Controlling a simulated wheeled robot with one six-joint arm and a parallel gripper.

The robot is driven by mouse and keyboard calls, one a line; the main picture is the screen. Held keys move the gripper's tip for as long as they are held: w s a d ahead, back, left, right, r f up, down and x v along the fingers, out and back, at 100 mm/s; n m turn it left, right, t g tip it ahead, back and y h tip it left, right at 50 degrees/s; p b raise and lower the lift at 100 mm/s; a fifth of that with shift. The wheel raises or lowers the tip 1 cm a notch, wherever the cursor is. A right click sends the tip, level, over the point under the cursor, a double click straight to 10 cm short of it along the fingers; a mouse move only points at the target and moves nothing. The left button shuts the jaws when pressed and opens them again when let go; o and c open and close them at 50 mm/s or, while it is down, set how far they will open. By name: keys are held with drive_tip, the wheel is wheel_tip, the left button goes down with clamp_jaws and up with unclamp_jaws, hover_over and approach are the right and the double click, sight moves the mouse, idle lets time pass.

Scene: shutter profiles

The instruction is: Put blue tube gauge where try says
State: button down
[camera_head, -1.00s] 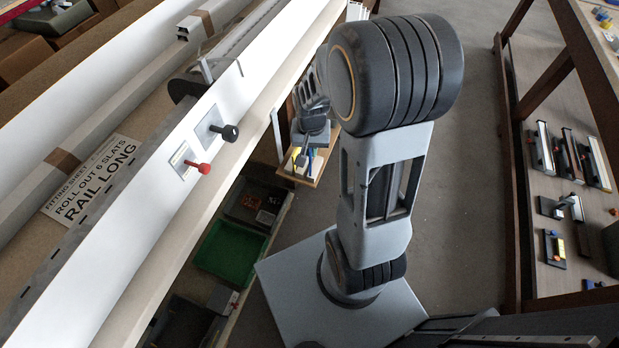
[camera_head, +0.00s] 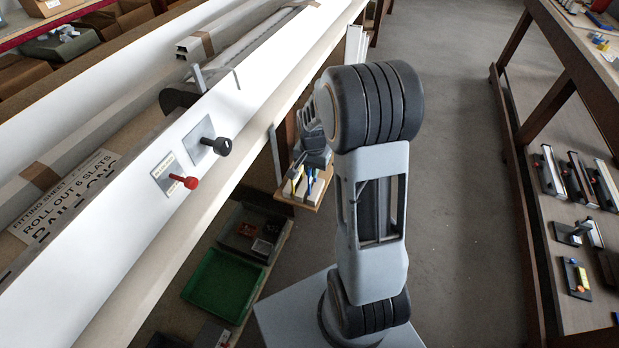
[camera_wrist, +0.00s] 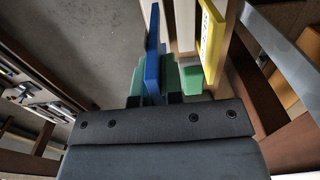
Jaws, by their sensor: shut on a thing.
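The blue tube gauge (camera_wrist: 153,55) is a flat blue bar standing upright between green parts at my gripper (camera_wrist: 155,88) in the wrist view. My gripper is shut on it. A yellow labelled bar (camera_wrist: 213,42) and a pale bar (camera_wrist: 184,25) stand to its right. In the head view my gripper (camera_head: 312,150) is low at a small wooden rack (camera_head: 304,198) holding yellow, blue and white pieces; the fingertips are too small to make out there. A fitting sheet (camera_head: 65,195) on the bench reads "ROLL OUT 6 SLATS", its lower line partly hidden by the white rail.
The white rail (camera_head: 110,215) carries a red knob (camera_head: 190,182) and a black knob (camera_head: 222,146). A green tray (camera_head: 220,285) lies on the shelf below. A brown rack (camera_head: 570,230) with several profiles stands right. The floor (camera_head: 450,150) between is clear.

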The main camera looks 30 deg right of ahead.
drive_tip(key=shift+w+d+f+b, duration=0.1)
drive_tip(key=shift+w+f, duration=0.3)
drive_tip(key=shift+f, duration=0.6)
drive_tip(key=shift+w+a+f+b, duration=0.15)
drive_tip(key=shift+w+f, duration=0.25)
drive_tip(key=shift+f, duration=0.55)
drive_tip(key=shift+w+d+f+b, duration=0.15)
drive_tip(key=shift+w+f, duration=0.25)
drive_tip(key=shift+f, duration=0.6)
drive_tip(key=shift+f, duration=0.15)
drive_tip(key=c, duration=1.3)
unclamp_jaws()
drive_tip(key=shift+o, duration=0.2)
